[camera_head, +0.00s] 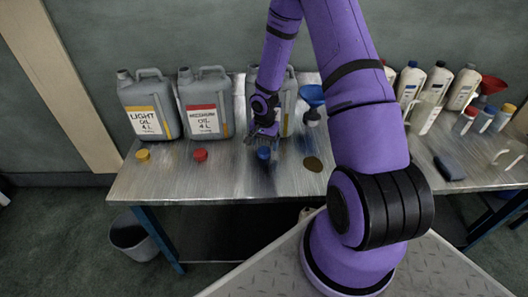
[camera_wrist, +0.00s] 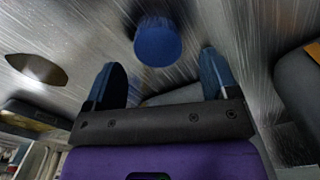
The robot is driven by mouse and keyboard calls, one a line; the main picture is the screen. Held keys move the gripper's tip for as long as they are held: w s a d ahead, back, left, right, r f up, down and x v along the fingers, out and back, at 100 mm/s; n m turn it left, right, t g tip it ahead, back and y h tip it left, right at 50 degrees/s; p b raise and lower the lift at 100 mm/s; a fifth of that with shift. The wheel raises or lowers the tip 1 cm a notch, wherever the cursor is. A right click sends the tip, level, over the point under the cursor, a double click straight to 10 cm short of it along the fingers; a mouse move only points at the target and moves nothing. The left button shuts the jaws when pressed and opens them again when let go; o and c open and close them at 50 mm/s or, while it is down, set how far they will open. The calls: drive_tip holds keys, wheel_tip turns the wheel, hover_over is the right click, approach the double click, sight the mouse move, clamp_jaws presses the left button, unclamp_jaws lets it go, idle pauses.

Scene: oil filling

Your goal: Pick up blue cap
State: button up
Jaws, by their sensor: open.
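The blue cap (camera_head: 264,153) stands on the metal table (camera_head: 228,181), in front of the grey oil canisters. In the wrist view the blue cap (camera_wrist: 158,42) shows as a round disc beyond the fingertips, roughly midway between them. My gripper (camera_head: 262,136) is just above and behind the cap in the head view. In the wrist view my gripper (camera_wrist: 162,72) has its two fingers spread apart with nothing between them. The cap is apart from the fingers in that view.
A yellow cap (camera_head: 143,155) and a red cap (camera_head: 200,155) stand to the left, before the light oil canister (camera_head: 149,105) and the medium oil canister (camera_head: 205,103). A third canister (camera_head: 287,103) is close behind my gripper. A brown oil patch (camera_head: 313,164) lies right of the blue cap.

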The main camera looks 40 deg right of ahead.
sight(265, 149)
drive_tip(key=shift+f, duration=1.55)
drive_tip(key=c, duration=1)
drive_tip(key=shift+o, duration=0.2)
drive_tip(key=shift+r, duration=0.1)
